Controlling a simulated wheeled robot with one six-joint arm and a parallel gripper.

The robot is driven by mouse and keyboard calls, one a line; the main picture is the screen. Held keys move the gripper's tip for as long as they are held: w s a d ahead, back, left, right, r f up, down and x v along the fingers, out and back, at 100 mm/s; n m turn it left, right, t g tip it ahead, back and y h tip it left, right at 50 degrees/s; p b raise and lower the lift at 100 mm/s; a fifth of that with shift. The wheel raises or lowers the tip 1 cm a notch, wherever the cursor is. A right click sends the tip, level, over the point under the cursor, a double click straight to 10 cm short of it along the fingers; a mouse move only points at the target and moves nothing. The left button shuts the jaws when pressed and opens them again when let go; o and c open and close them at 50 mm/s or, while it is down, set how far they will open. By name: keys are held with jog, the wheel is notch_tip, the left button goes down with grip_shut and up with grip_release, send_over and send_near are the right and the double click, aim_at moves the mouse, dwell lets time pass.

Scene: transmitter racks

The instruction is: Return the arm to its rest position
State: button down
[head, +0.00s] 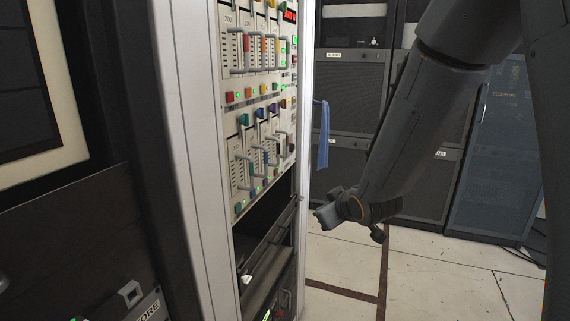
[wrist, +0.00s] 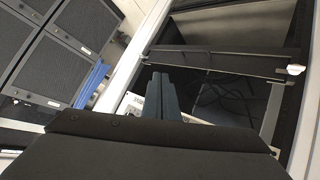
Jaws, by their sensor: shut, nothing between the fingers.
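My gripper (head: 326,214) is at the end of my dark grey arm, right of the open front of the transmitter rack (head: 230,120) in the head view. It points left toward the rack and looks apart from it. In the wrist view my gripper (wrist: 164,84) shows as two dark fingers close together, shut with nothing between them. Beyond the fingers is the dark opening (wrist: 225,95) in the rack, with cables inside and a dark bar (wrist: 215,62) across it.
The rack's colored module handles (head: 262,140) stick out above the opening. Dark cabinets (head: 350,90) stand behind. The tiled floor (head: 430,275) is clear at the lower right. A panel with a latch (head: 131,292) is at the lower left.

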jog(key=s+d+f+m+g+h, duration=0.1)
jog(key=s+d+f+m+g, duration=0.1)
jog(key=s, duration=0.7)
jog(key=s+d+f+m+g+h, duration=0.1)
jog(key=s+d+f+m+g, duration=0.1)
jog(key=s, duration=0.6)
jog(key=s+d+f+m+g+h, duration=0.1)
jog(key=s+d+f+m+g, duration=0.1)
jog(key=s+d+g, duration=0.4)
jog(key=s+m, duration=0.1)
jog(key=s, duration=0.2)
jog(key=shift+s+d+m, duration=0.15)
jog(key=shift+s+m, duration=0.2)
jog(key=shift+m, duration=0.05)
